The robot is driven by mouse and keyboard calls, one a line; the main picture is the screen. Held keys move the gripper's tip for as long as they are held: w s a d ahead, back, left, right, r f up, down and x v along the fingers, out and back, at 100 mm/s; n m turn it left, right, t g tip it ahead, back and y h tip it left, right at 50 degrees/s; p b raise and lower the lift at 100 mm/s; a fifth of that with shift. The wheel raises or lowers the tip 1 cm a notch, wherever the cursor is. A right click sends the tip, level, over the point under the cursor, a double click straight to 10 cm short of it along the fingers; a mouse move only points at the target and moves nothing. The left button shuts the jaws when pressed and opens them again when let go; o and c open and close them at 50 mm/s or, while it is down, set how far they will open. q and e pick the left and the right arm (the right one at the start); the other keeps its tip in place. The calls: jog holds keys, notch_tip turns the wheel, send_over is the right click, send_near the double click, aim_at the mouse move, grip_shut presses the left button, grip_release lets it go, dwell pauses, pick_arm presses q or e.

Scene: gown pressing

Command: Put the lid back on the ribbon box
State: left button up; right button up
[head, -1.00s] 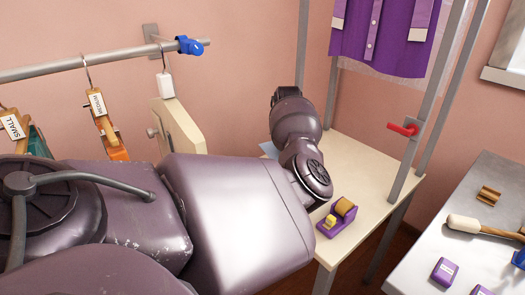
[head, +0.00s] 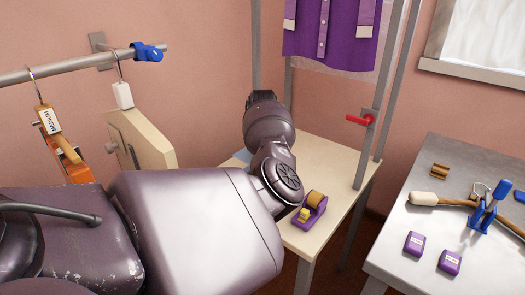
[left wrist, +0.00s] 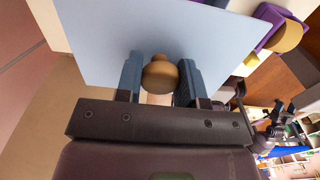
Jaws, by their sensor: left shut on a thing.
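The lid (left wrist: 110,35) is a flat pale blue panel with a round wooden knob (left wrist: 160,73). In the left wrist view my left gripper (left wrist: 160,80) is shut on the knob, one finger on each side. In the head view a pale blue patch (head: 240,156), likely the lid, shows beside my left arm over the cream table (head: 325,158). My arm hides the gripper and most of the lid there. I cannot make out the ribbon box in either view, nor tell whether the lid touches anything. My right gripper is not in view.
A purple dispenser with a tan roll (head: 316,199) stands at the table's near edge. A metal post with a red handle (head: 358,120) rises at the table's right. A grey bench (head: 400,245) holds purple boxes and tools. A hanging rail (head: 80,65) is at left.

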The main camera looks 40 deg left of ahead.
pick_arm(q)
jog(key=shift+f, duration=0.6)
jog(key=shift+f+b, duration=0.5)
jog(key=shift+f, duration=0.8)
notch_tip(320, 180, down, 2)
jog(key=shift+f+b, duration=0.25)
jog(key=shift+b, duration=0.15)
jog(key=shift+f, duration=0.1)
